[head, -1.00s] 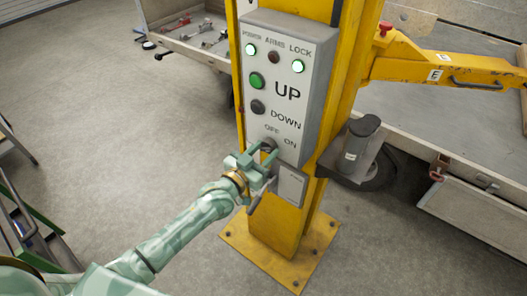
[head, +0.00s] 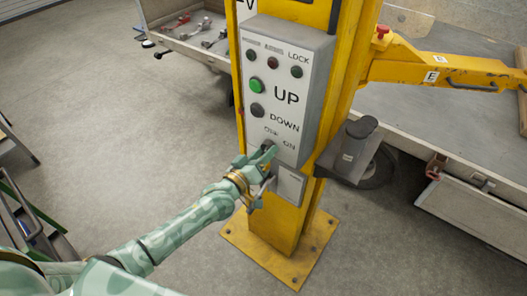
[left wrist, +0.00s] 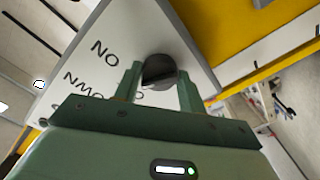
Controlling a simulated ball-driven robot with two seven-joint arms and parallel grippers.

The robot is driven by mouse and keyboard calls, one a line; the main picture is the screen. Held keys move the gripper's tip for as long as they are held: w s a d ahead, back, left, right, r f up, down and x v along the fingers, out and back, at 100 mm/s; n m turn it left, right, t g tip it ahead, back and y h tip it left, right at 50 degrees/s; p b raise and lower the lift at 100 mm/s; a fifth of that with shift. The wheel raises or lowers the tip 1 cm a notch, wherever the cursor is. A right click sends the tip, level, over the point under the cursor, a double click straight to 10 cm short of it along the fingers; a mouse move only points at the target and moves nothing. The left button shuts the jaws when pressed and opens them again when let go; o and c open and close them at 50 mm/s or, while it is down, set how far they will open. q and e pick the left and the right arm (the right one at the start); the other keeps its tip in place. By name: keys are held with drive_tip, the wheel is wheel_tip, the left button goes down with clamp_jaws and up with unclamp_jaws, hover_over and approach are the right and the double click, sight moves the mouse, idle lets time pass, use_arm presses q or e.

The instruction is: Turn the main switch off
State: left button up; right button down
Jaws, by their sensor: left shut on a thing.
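The main switch is a dark round knob (left wrist: 158,68) low on the grey control box (head: 318,75), under the OFF and ON lettering. In the head view my left gripper (head: 264,156) mostly covers it. In the left wrist view the left gripper (left wrist: 159,88) has one finger on each side of the knob and is shut on it. The POWER lamp (head: 251,55), the middle lamp (head: 272,62) and the LOCK lamp (head: 296,72) are all dark. My right gripper is not in view.
The box is on a yellow post (head: 269,225) bolted to the floor. A green UP button (head: 256,86) and a dark DOWN button (head: 257,109) sit above the switch. A grey bracket (head: 350,155) juts out at right.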

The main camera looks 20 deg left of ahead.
use_arm(q)
drive_tip(key=shift+n, duration=2.3)
drive_tip(key=o, duration=1)
drive_tip(key=shift+c, duration=0.2)
drive_tip(key=v, duration=1.6)
drive_tip(key=shift+s+p, duration=0.2)
drive_tip(key=shift+p, duration=0.15)
